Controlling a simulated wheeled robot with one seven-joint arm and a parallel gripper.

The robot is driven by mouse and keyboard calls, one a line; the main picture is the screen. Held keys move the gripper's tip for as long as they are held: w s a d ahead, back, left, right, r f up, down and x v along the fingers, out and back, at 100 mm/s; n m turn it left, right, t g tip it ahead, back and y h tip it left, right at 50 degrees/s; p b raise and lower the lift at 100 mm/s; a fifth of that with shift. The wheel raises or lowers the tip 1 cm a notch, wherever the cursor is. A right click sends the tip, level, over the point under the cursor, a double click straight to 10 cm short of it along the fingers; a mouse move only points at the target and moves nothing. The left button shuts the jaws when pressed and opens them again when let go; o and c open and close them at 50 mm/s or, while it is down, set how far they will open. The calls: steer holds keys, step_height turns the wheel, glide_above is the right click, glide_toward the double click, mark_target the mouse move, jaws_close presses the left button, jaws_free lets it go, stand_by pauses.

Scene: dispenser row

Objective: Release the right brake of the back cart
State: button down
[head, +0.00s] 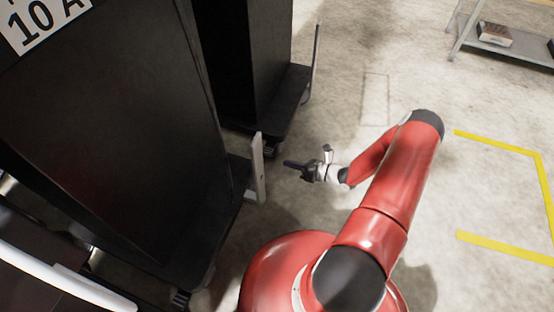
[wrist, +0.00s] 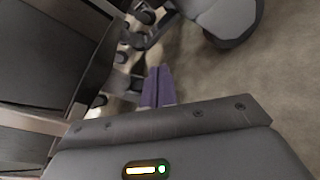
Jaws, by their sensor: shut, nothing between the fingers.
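Two tall black carts stand at the left in the head view. The nearer cart (head: 110,130) carries a "10 A" label, and the farther cart (head: 240,60) stands behind it on a dark base with a pale upright bar. My gripper (head: 287,163) is low over the floor, to the right of the gap between the carts and apart from both. Its purple fingers (wrist: 158,73) are shut together and empty in the wrist view. Dark casters (wrist: 145,14) show beyond the fingertips in the wrist view. I cannot make out which part is the right brake.
A pale upright bar (head: 258,168) on the nearer cart stands close to the left of my gripper. A grey shelf (head: 500,45) with a box is at the top right. Yellow floor lines (head: 500,142) mark the right side. The floor between is clear.

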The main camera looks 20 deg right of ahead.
mark_target(269, 149)
steer(key=w+a+f+n, duration=0.1)
steer(key=n, duration=0.1)
steer(key=w+a+f+n+g+b, duration=0.1)
steer(key=w+a+f+n, duration=0.1)
steer(key=n, duration=0.1)
steer(key=w+a+f+n+g, duration=0.1)
steer(key=a+n, duration=0.1)
steer(key=shift+w+f+b, duration=0.25)
steer(key=shift+f+b, duration=0.1)
steer(key=shift+w+d+r, duration=0.1)
steer(key=shift+d+r, duration=0.05)
steer(key=shift+r, duration=0.9)
steer(key=shift+w+d+r, duration=0.1)
steer(key=shift+d+r, duration=0.05)
steer(key=shift+r, duration=0.9)
